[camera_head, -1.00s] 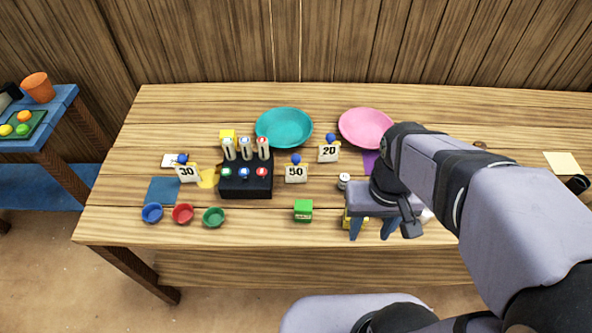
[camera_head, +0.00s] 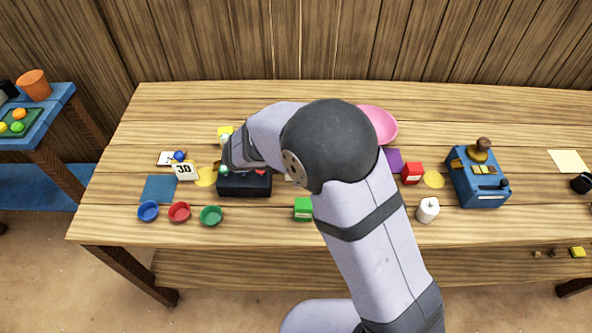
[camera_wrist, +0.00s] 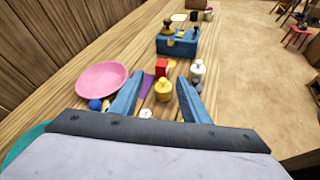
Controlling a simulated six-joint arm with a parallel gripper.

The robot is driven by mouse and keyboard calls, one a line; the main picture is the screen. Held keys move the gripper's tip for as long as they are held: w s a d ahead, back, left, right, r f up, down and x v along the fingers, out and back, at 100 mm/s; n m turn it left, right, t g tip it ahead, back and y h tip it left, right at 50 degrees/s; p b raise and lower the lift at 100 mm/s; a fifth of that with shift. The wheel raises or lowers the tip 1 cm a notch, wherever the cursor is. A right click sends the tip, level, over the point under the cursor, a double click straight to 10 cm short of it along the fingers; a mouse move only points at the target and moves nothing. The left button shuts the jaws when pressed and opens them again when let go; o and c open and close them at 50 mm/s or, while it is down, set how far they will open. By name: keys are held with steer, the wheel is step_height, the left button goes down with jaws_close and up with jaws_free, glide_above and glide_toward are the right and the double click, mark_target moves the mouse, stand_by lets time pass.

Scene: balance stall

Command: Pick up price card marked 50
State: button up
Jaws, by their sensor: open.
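The price card marked 50 is hidden behind my arm in the head view, and I cannot make it out in the wrist view. A yellow weight (camera_wrist: 163,91) shows beyond, between the fingers. In the head view my fingers are hidden by my arm.
A black block (camera_head: 245,184) with coloured buttons lies below my wrist. Three small bowls, blue (camera_head: 148,211), red (camera_head: 179,212) and green (camera_head: 210,215), sit front left. A green box (camera_head: 303,208) is close to my arm. The pink plate (camera_head: 379,122) and blue machine (camera_head: 478,185) are to the right.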

steer(key=w+a+n+t, duration=0.3)
steer(key=a+n+t, duration=0.1)
steer(key=a, duration=0.3)
steer(key=w+a+n+t, duration=0.2)
steer(key=a+n+t, duration=0.2)
steer(key=a, duration=0.4)
step_height(320, 180, down, 8)
steer(key=p+x, duration=0.3)
steer(key=x, duration=0.5)
steer(key=shift+d+f+m, duration=0.25)
steer(key=shift+m, duration=0.05)
steer(key=shift+s, duration=0.1)
jaws_close()
